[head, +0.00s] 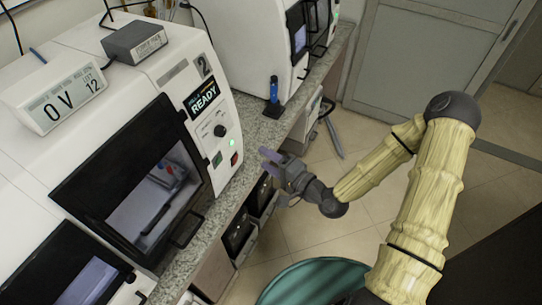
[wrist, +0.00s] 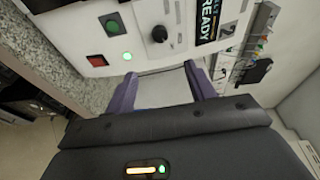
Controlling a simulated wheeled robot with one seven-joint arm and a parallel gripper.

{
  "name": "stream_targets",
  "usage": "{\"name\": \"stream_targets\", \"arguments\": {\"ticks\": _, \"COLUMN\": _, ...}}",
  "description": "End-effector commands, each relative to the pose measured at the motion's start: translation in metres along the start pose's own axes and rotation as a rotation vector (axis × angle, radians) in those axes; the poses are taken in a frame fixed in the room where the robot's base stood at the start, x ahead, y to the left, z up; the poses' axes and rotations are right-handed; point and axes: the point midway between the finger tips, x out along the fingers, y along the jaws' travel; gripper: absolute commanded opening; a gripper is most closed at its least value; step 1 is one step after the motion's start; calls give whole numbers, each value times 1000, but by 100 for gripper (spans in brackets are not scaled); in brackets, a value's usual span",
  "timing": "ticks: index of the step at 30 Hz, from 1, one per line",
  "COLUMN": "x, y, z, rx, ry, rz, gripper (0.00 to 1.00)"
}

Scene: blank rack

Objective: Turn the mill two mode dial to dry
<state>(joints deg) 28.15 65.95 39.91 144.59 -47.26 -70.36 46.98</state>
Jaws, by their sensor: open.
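The mill marked 2 (head: 203,66) is a white machine at the left in the head view, with a READY display (head: 203,98) on its front panel. Its mode dial is a small black round knob (head: 219,130) below the display. In the wrist view the dial (wrist: 159,34) shows beyond my fingertips, near the top centre; its marks are too small to read. My gripper (head: 268,160) has purple fingers and stands in front of the panel, apart from it. In the wrist view the gripper (wrist: 160,82) is open, with nothing between its fingers.
A lit green lamp (wrist: 127,56), a red button (wrist: 97,60) and a green button (wrist: 111,24) sit beside the dial. The mill's dark window door (head: 135,180) is to the left. A blue pen-like tool (head: 273,88) stands on the granite counter (head: 255,126).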

Motion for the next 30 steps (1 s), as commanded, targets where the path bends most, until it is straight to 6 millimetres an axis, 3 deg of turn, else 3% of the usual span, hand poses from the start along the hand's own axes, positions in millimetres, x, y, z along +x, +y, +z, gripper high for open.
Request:
{"name": "stream_targets", "arguments": {"ticks": 10, "x": -10, "y": -1, "z": 4, "rx": 1, "ry": -2, "rz": 1, "gripper": 55}}
{"name": "stream_targets", "arguments": {"ticks": 30, "x": -10, "y": 3, "z": 4, "rx": -18, "ry": -11, "rz": 22, "gripper": 55}}
